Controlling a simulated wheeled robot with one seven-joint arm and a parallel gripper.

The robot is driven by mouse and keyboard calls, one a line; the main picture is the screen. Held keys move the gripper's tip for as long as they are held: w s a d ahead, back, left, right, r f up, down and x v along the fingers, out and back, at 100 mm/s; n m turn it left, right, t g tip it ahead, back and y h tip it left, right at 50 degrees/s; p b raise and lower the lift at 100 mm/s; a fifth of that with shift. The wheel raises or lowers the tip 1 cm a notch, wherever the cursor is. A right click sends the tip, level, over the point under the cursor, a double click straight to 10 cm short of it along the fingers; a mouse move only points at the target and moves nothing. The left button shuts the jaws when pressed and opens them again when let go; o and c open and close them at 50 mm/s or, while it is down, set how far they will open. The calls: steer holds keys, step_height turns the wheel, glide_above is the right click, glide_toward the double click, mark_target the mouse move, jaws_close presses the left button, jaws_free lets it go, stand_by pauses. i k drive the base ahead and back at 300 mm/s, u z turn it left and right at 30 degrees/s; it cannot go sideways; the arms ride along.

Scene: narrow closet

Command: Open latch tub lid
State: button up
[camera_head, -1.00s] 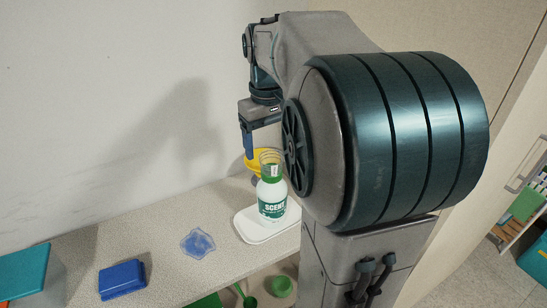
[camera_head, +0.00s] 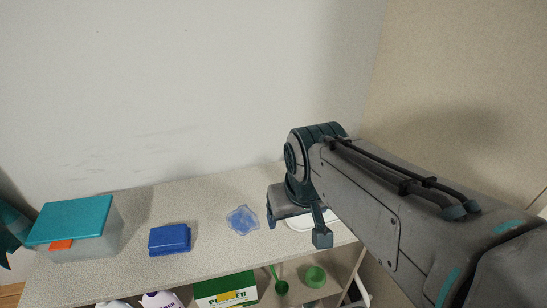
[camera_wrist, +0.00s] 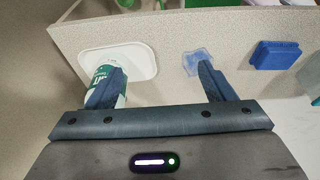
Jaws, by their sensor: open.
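The latch tub (camera_head: 85,240) stands at the left end of the shelf in the head view. It is a translucent box with a teal lid (camera_head: 75,218) lying closed on top and an orange piece (camera_head: 62,244) at its front, perhaps the latch. My gripper (camera_head: 296,226) is well to the right of the tub, above the shelf near the white tray. Its fingers are apart in the wrist view (camera_wrist: 160,85). A white and green bottle (camera_wrist: 103,72) shows behind one finger there; I cannot tell whether they touch. My arm hides the bottle in the head view.
The white tray (camera_head: 305,224) is under my gripper. A green box (camera_head: 226,289), a green cup (camera_head: 315,276) and bottles sit below the shelf top. A wall runs behind.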

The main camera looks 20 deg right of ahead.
mark_target(58, 223)
steer(key=k, duration=0.5)
steer(key=u, duration=0.9)
steer(key=i, duration=0.45)
steer(key=u, duration=0.6)
